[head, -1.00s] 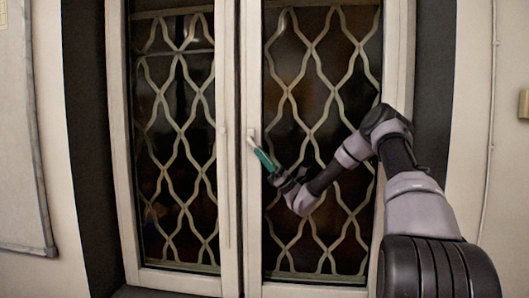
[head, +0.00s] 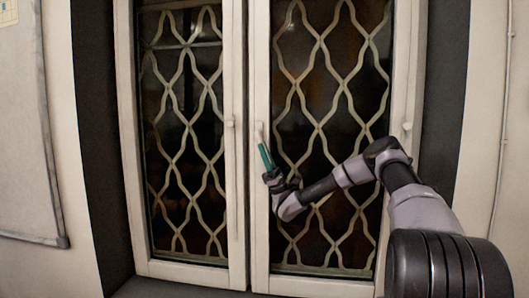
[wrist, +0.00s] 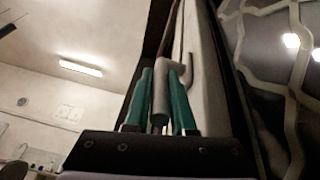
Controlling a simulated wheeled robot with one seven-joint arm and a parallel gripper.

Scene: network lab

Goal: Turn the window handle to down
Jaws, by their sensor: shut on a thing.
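The pale window handle (head: 260,130) is on the left upright of the right window sash in the head view. It points almost straight down, with its lower end tilted slightly right. My gripper (head: 265,153) has green fingers and comes from below right, at the handle's lower end. In the wrist view the light grey handle (wrist: 160,98) lies between the two green fingers (wrist: 161,105), which are shut on it. The fingers hide part of the grip in the head view.
The left sash (head: 238,200) stands beside it, with a small pale fitting (head: 230,124) on its edge. Another fitting (head: 407,126) is on the right sash's right side. A patterned lattice (head: 320,125) covers the glass behind my arm. A whiteboard (head: 25,140) hangs at far left.

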